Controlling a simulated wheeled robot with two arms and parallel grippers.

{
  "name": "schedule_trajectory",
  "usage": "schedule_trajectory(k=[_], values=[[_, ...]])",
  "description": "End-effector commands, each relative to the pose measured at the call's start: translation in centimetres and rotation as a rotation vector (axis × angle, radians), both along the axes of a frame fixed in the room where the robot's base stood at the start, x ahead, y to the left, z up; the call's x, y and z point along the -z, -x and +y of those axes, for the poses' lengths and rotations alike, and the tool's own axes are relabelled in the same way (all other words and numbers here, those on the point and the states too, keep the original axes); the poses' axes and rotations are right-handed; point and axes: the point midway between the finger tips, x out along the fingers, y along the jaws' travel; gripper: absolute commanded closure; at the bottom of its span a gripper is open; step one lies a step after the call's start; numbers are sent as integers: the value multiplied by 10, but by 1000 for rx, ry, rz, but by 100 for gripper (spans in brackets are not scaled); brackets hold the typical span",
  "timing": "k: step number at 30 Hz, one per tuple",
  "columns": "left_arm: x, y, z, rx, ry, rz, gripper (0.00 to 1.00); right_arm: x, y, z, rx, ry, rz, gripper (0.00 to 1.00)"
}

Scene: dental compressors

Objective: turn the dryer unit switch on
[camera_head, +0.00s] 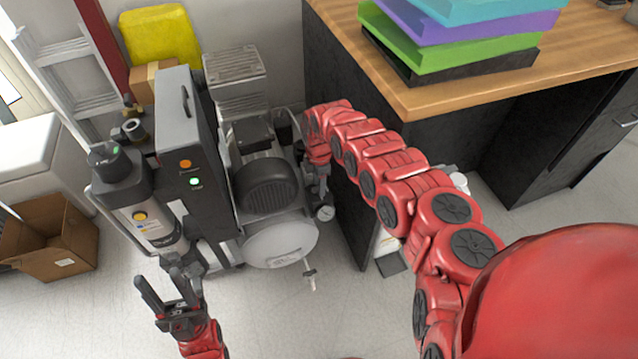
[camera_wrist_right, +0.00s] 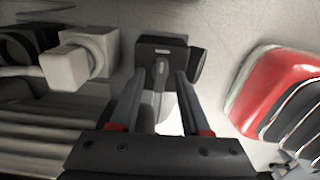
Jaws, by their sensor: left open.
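The compressor (camera_head: 280,243) stands on the floor at left centre in the head view, with a tall dark grey cabinet (camera_head: 178,120) beside it. The cabinet front has an orange round part (camera_head: 186,164) and a lit green one (camera_head: 194,182). I cannot tell which part is the dryer switch. My left gripper (camera_head: 160,283) is open and empty, in front of the cabinet and low. My right arm reaches to the compressor's right side. In the right wrist view my right gripper (camera_wrist_right: 160,75) is open, its fingers pointing at a small black box (camera_wrist_right: 162,52) with a grey lever-like piece between them.
A wooden-topped desk (camera_head: 440,95) with coloured trays (camera_head: 460,40) stands at right. A cardboard box (camera_head: 50,235) is on the floor at far left, and a yellow container (camera_head: 160,35) is behind.

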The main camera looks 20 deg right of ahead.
Motion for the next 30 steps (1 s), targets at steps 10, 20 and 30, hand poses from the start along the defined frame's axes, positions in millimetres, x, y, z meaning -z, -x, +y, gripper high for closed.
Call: schedule_trajectory(k=[10, 20, 30], values=[[-2, 0, 0, 0, 0, 0, 50, -5, 0, 0, 0, 0, 1, 52], [-25, 0, 0, 0, 0, 0, 50, -77, -1, -2, 0, 5, -1, 52], [-41, 0, 0, 0, 0, 0, 50, -154, -1, -1, 2, 2, -2, 52]])
